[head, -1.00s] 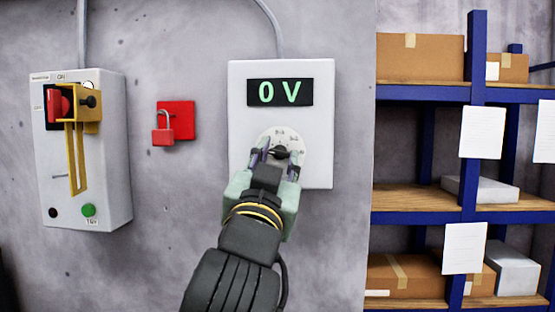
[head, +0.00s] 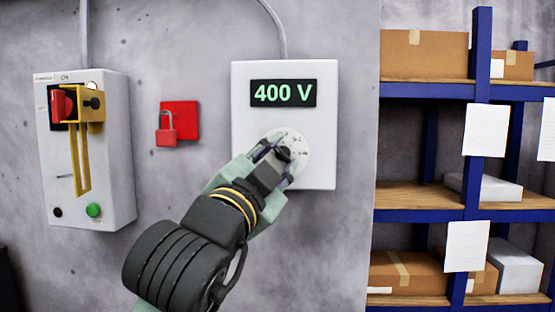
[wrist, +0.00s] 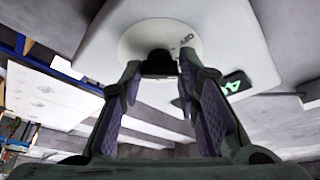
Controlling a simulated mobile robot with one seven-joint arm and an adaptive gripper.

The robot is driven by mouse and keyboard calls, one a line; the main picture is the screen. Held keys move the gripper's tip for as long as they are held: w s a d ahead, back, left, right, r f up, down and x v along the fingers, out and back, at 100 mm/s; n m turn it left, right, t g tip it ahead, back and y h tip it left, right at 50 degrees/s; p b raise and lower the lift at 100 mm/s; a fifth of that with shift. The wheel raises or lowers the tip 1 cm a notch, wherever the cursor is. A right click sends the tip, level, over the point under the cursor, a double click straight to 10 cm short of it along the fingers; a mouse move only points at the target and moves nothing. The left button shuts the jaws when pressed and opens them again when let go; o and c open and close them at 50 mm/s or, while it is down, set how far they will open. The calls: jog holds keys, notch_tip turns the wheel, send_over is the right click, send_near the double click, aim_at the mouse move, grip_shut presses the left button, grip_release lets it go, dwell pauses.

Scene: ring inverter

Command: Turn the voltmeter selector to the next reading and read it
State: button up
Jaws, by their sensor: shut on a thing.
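The voltmeter (head: 312,130) is a white box on the grey wall. Its dark display (head: 283,94) reads 400 V in green. Below the display is a round white dial plate (head: 300,148) with small marks and a black selector knob (head: 285,153). My gripper (head: 276,149) reaches the knob from the lower left and is shut on it. In the wrist view the two fingers stand on either side of the dark knob (wrist: 159,62), with the dial plate (wrist: 150,35) behind and part of the green display (wrist: 233,83) at the right. The knob's exact pointer position is hard to make out.
Left on the wall is a grey switch box (head: 115,150) with a red handle (head: 62,103), a yellow bracket (head: 82,150) and a green button (head: 93,210). A red padlock (head: 166,134) hangs on a red plate. Blue shelving (head: 475,50) with boxes stands at the right.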

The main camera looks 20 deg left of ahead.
dwell(0.3)
jog(key=o, duration=1.2)
jog(key=shift+c, duration=0.2)
jog(key=shift+s, duration=0.1)
jog(key=v, duration=1.2)
jog(key=shift+r, duration=0.1)
